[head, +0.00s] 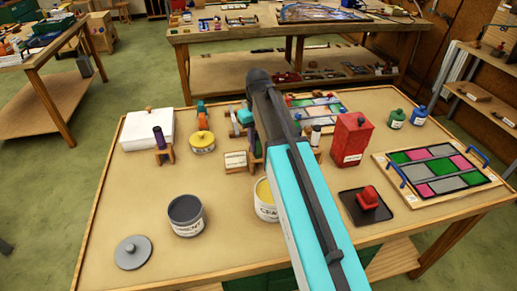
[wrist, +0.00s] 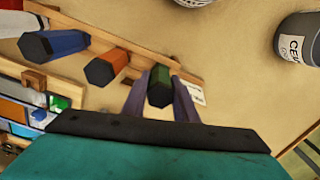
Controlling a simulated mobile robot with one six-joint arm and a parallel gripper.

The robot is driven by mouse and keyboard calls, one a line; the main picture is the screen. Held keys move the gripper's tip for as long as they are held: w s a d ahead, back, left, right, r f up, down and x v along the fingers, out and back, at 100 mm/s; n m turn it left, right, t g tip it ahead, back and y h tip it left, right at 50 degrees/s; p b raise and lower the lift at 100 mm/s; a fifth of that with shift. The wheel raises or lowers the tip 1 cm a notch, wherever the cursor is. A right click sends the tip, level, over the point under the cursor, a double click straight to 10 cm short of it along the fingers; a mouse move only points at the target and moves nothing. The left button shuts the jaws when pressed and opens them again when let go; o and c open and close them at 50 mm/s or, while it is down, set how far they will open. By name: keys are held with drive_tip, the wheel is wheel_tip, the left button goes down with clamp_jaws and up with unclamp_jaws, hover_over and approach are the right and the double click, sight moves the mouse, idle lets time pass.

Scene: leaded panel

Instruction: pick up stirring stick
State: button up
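No stirring stick can be told for certain. In the wrist view a green hexagonal handle (wrist: 160,85) stands in a wooden rack (wrist: 125,50), beside an orange handle (wrist: 106,68) and a blue one (wrist: 55,43). My gripper (wrist: 161,95) is at the rack, its two grey-purple fingers on either side of the green handle. I cannot tell whether they touch it. In the head view my arm hides the gripper and part of the rack. An open tin (head: 264,197) with yellow contents, its label partly hidden, stands beside my arm.
A dark grey tin (head: 186,216) and its grey lid (head: 131,252) are at the front left. A red box (head: 351,138), a red-handled black pad (head: 366,205) and a leaded panel (head: 436,170) lie to the right. The table's front left is mostly clear.

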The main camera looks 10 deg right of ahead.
drive_tip(key=shift+r, duration=0.1)
drive_tip(key=shift+r+p, duration=3.45)
drive_tip(key=shift+r, duration=1.45)
